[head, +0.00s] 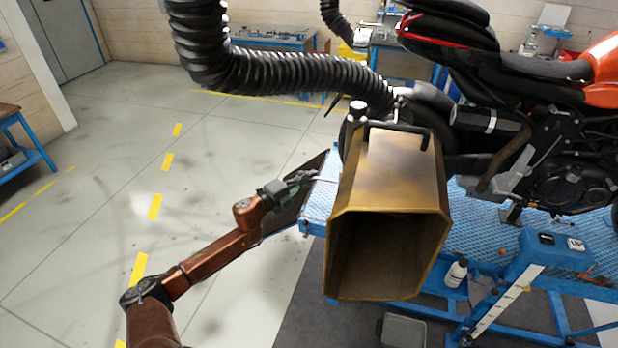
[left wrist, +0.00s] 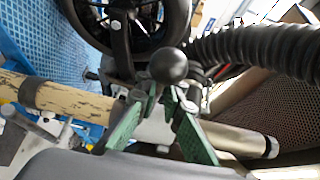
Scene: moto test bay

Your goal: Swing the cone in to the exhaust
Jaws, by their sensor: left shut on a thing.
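The cone (head: 395,180) is a large brass-coloured box-shaped funnel, its wide dark mouth facing me, in the middle of the head view. A black bar and knob sit at its far end, by the black ribbed hose (head: 290,72). A dark cylinder with a pale band, seemingly the exhaust (head: 488,121), lies behind it on the motorcycle. My left gripper (head: 302,180) is left of the cone. In the left wrist view its green fingers (left wrist: 163,92) are closed at a black ball knob (left wrist: 168,66). What the knob belongs to is unclear. My right gripper is not in view.
The motorcycle (head: 570,150) stands on a blue lift table (head: 470,215). A grey bin (head: 403,331) is on the floor below. The floor at left is open.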

